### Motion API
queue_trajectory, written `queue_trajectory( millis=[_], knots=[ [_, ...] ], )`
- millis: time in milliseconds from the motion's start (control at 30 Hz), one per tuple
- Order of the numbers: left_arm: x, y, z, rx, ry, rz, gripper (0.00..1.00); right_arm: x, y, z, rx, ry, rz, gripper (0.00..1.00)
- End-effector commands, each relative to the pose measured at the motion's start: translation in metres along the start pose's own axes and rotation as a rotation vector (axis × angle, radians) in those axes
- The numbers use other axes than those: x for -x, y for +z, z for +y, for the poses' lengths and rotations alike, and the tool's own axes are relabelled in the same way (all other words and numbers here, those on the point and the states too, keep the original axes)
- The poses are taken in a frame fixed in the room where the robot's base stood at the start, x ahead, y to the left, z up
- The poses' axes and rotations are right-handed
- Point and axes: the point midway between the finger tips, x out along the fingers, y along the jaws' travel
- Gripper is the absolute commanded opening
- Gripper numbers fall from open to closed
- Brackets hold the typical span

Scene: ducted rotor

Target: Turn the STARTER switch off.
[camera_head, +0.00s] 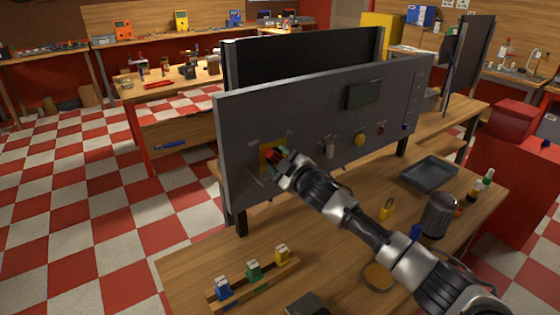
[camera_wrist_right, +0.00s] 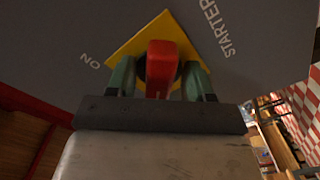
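The STARTER switch (camera_head: 272,155) is a red handle on a yellow square plate, low at the left end of the grey panel (camera_head: 310,118). In the right wrist view the red handle (camera_wrist_right: 162,66) stands out from the yellow plate (camera_wrist_right: 142,40), with "ON" printed to the left and "STARTER" to the right. My right gripper (camera_head: 280,156) is at the switch. Its green fingers (camera_wrist_right: 160,80) stand on either side of the handle, with a narrow gap visible, so it looks open around it. The handle's base is partly hidden. My left gripper is not in view.
On the wooden bench are a rack with coloured blocks (camera_head: 253,273), a grey tray (camera_head: 430,173), a dark canister (camera_head: 439,215) and a yellow padlock (camera_head: 387,209).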

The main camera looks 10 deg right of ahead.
Motion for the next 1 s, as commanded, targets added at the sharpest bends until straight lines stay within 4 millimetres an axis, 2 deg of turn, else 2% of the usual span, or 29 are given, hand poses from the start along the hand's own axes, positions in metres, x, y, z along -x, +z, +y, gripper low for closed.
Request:
queue_trajectory(
  millis=[367,567,800,1000],
  knots=[
    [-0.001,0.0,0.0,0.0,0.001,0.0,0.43,0.005,0.001,0.0,-0.003,0.001,0.0,0.53],
    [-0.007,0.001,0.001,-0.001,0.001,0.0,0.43,0.032,0.002,-0.001,-0.003,0.0,0.001,0.53],
    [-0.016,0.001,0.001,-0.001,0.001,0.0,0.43,0.077,0.002,-0.001,-0.002,0.0,0.0,0.53],
    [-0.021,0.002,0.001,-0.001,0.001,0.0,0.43,0.101,0.002,-0.001,-0.002,0.0,-0.001,0.53]
  ],
)
